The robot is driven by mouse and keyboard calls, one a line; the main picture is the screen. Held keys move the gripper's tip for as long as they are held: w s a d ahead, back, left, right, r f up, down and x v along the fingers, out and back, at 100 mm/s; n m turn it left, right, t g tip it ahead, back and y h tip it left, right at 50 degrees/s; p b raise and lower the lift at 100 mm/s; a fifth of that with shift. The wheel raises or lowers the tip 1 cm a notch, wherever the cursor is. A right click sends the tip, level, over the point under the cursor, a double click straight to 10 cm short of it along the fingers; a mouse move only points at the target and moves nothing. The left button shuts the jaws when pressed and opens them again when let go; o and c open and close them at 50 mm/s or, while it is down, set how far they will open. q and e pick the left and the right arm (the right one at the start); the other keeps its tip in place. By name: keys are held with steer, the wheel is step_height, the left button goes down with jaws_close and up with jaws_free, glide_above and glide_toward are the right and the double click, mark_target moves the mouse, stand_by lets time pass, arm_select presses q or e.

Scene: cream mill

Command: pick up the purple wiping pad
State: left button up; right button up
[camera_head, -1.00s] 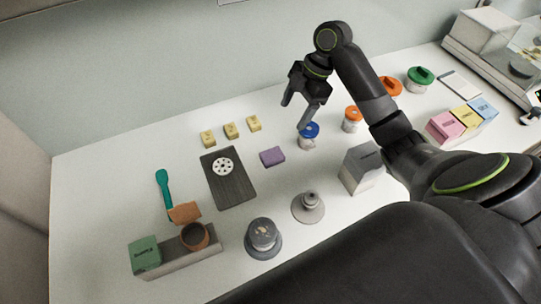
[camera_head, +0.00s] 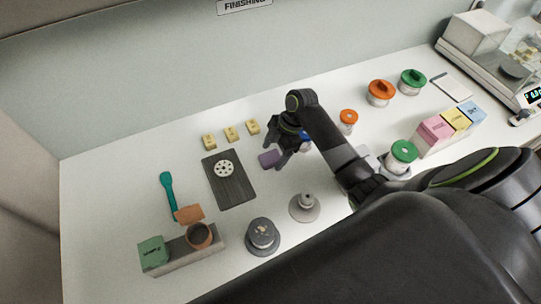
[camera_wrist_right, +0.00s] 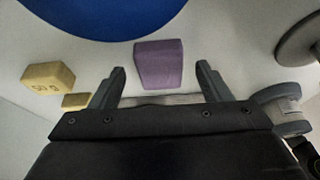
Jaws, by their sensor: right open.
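The purple wiping pad (camera_head: 267,160) lies on the white table, right of the dark board. My right gripper (camera_head: 276,155) is over it, pointing down, and hides part of it. In the right wrist view the pad (camera_wrist_right: 158,64) appears between the two open fingertips (camera_wrist_right: 160,70), with a gap on each side. The fingers do not appear to touch it. My left gripper is not in view.
A blue-lidded jar (camera_head: 306,142) is close beside my right gripper; its lid (camera_wrist_right: 100,12) fills the top of the wrist view. Several yellow weights (camera_head: 231,134) stand behind. A dark board (camera_head: 232,188) is left, a grey cone-shaped piece (camera_head: 304,208) in front.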

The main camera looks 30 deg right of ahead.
mark_target(274, 156)
steer(key=shift+a+f, duration=0.1)
steer(key=shift+f, duration=0.25)
steer(key=shift+c, duration=0.4)
steer(key=c, duration=1)
steer(key=shift+r, duration=0.1)
step_height(274, 156, up, 10)
steer(key=shift+f+b, duration=0.1)
steer(key=shift+b, duration=1.05)
steer(key=o, duration=0.4)
steer(key=c, duration=0.3)
